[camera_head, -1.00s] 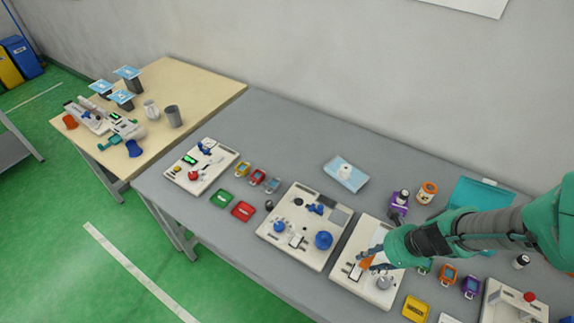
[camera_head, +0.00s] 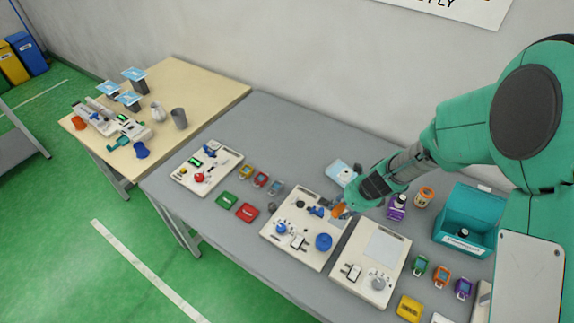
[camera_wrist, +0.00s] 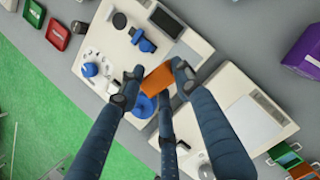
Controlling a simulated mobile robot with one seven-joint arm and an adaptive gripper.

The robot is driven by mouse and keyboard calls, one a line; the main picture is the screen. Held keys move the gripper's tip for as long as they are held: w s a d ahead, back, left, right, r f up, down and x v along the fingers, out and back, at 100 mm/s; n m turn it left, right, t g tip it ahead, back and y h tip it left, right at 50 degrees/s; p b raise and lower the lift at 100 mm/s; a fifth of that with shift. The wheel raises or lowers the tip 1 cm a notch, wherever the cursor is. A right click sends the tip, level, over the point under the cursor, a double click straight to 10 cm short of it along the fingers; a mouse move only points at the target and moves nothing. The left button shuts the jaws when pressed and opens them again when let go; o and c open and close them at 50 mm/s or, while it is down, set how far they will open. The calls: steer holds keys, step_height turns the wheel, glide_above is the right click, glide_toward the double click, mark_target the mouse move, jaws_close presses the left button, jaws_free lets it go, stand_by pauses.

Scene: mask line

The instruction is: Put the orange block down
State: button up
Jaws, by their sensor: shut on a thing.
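The orange block (camera_wrist: 157,80) is held between the fingers of my gripper (camera_wrist: 155,82) in the wrist view. In the head view the orange block (camera_head: 339,210) shows at the tip of my gripper (camera_head: 345,205). It is above the right edge of the middle white board (camera_head: 276,250), near the gap to the right white board (camera_head: 349,296). Its underside is hidden, so I cannot tell its exact height, but it looks raised. The right board has a bare pale square (camera_head: 383,247) on it.
The middle board carries a blue knob (camera_head: 323,242) and a blue valve piece. A purple item (camera_head: 397,208), an orange roll (camera_head: 424,196) and a teal box (camera_head: 468,222) stand at the right. Bare grey table (camera_head: 262,125) lies behind the boards.

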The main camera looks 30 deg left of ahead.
steer(key=shift+m+t, duration=0.3)
steer(key=shift+m, duration=0.6)
steer(key=w+a+f+p, duration=0.1)
steer(key=a, duration=0.5)
steer(key=w+a+f+p, duration=0.1)
steer(key=a+p, duration=0.1)
steer(key=a, duration=0.5)
steer(key=w+a+f+p, duration=0.2)
steer(key=a, duration=0.4)
steer(key=shift+a, duration=0.25)
steer(key=shift+w+a+f, duration=0.1)
steer(key=shift+a+f, duration=0.05)
steer(key=shift+a, duration=0.6)
steer(key=shift+a, duration=0.1)
steer(key=w+a, duration=0.3)
steer(key=w+a+f+p, duration=0.1)
steer(key=w+a, duration=0.3)
steer(key=w+a+p, duration=0.1)
steer(key=w+a, duration=0.3)
steer(key=shift+w+f, duration=0.2)
steer(key=shift+f, duration=0.1)
steer(key=shift+f+p, duration=0.35)
steer(key=shift+f, duration=1.35)
